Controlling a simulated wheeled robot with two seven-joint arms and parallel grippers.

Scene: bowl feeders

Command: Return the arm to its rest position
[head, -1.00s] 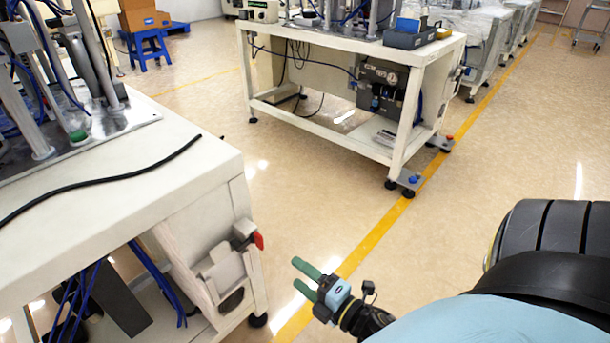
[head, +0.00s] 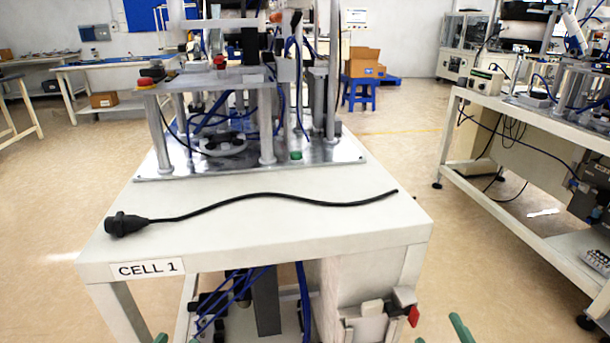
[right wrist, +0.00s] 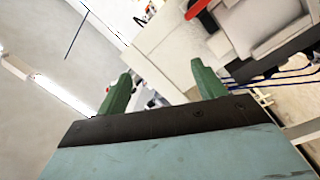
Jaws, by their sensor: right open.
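My right gripper (head: 440,330) shows only as green fingertips at the bottom edge of the head view, in front of and below the table's right front corner. In the right wrist view its two green fingers (right wrist: 160,75) stand wide apart with nothing between them. The tips of my left gripper (head: 174,338) barely show at the bottom edge, below the table front. Its jaws are too cut off to judge.
A white table (head: 260,225) labelled CELL 1 stands close ahead, with a black cable (head: 270,197) lying along its top. A metal fixture (head: 250,150) stands behind the cable. Another workbench (head: 500,195) is at the right, with open floor between.

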